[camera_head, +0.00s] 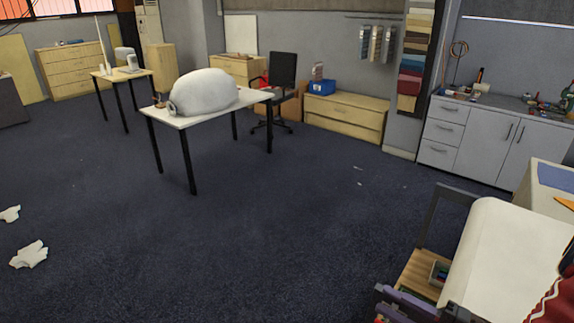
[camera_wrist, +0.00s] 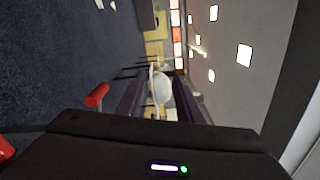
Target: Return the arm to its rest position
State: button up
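My gripper (camera_wrist: 157,88) shows in the wrist view as two dark fingers reaching away from the camera. A gap lies between the fingers, and the far room shows through it with nothing held. The wrist view is turned on its side, with the floor on the left and the lit ceiling on the right.
A white table (camera_head: 206,114) bears a large white bundle (camera_head: 205,91). A dark chair (camera_head: 283,72) and wooden drawers (camera_head: 345,117) stand behind. Grey cabinets (camera_head: 478,139) line the right wall. A white roll (camera_head: 512,258) is close at lower right. White scraps (camera_head: 29,254) lie left on otherwise open carpet.

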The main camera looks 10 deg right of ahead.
jog(key=shift+f+m, duration=0.2)
jog(key=shift+m, duration=0.2)
jog(key=s+a+f+n+g+h, duration=0.5)
jog(key=s+g, duration=0.4)
jog(key=g, duration=0.5)
jog(key=w+a+r+n+t+h, duration=0.1)
jog(key=w+a+r+n+h, duration=0.1)
jog(key=r+n+h, duration=0.3)
jog(key=w+a+r+t+h, duration=0.2)
jog(key=w+r, duration=0.1)
jog(key=r, duration=0.3)
jog(key=a+r+n+t, duration=0.2)
jog(key=a+r+n, duration=0.2)
jog(key=a+r, duration=0.3)
jog(key=shift+a+r+t+y, duration=0.2)
jog(key=shift+a+t+y, duration=0.1)
jog(key=shift+a, duration=0.35)
